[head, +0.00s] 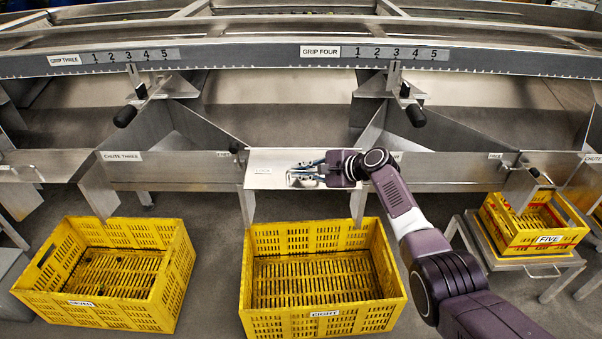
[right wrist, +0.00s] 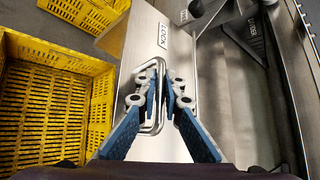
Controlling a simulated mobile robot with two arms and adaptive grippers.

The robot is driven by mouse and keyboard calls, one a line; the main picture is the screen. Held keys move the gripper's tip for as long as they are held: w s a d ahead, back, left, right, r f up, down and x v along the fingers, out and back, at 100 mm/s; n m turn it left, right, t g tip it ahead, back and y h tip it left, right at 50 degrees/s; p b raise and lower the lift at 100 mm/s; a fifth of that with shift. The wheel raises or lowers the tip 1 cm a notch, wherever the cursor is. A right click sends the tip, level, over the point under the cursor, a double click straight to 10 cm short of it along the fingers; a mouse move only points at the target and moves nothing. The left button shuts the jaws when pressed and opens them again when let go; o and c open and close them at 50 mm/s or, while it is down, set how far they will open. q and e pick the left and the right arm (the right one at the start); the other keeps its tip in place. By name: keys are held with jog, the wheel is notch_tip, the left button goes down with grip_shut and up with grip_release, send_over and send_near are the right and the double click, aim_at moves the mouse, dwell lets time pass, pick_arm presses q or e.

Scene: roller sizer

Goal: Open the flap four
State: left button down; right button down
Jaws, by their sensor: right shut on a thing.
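The steel flap (head: 270,160) with a label that seems to read LOCK sits at the middle of the head view, between the chute labelled three and the chute behind my arm. It also shows in the right wrist view (right wrist: 140,70), with the label (right wrist: 163,35) beyond the handle. A bent metal bar handle (right wrist: 157,66) stands out from the flap. My right gripper (head: 300,172) is shut on this handle, with its blue fingers on both sides of it in the right wrist view (right wrist: 160,92). The number on the flap is not visible. My left gripper is not in view.
A yellow crate labelled eight (head: 322,323) stands below the flap. Yellow crate seven (head: 95,312) stands to the left and crate five (head: 548,240) to the right. Steel chute walls (head: 160,120) flank the flap.

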jog(key=shift+w+r, duration=0.3)
jog(key=shift+r, duration=0.15)
jog(key=c, duration=2.2)
grip_release()
jog(key=shift+f, duration=0.1)
jog(key=shift+o, duration=0.6)
jog(key=shift+f, duration=0.2)
jog(key=shift+s, duration=0.1)
jog(key=shift+d, duration=0.1)
jog(key=shift+s+d+r, duration=0.25)
jog(key=shift+s+d, duration=0.05)
jog(key=shift+d, duration=0.15)
jog(key=v, duration=1)
jog(key=shift+s+r, duration=0.15)
jog(key=shift+s, duration=0.05)
jog(key=shift+d, duration=0.15)
